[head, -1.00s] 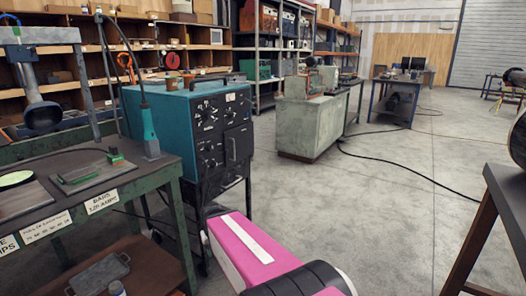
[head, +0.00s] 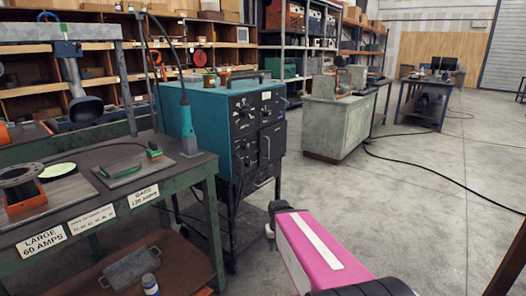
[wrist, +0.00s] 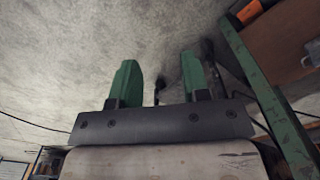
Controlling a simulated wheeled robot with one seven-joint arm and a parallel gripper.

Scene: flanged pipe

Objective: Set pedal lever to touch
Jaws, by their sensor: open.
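I cannot make out a pedal lever marked touch in either view. A teal machine (head: 205,112) with a black panel of knobs, switches and a small lever or handle (head: 265,148) stands on a dark cart in the head view; its labels are too small to read. My pink and white arm (head: 315,255) reaches in from the bottom, to the right of the cart. In the wrist view my gripper (wrist: 160,80) has its two green fingers apart with nothing between them, over grey floor.
A green-framed bench (head: 130,215) at left holds a flanged part (head: 20,185), metal plates and a teal torch-like tool (head: 187,128). Its green leg shows close by in the wrist view (wrist: 262,85). A grey-green cabinet (head: 335,125) stands farther back. Floor at right is open, with a black cable.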

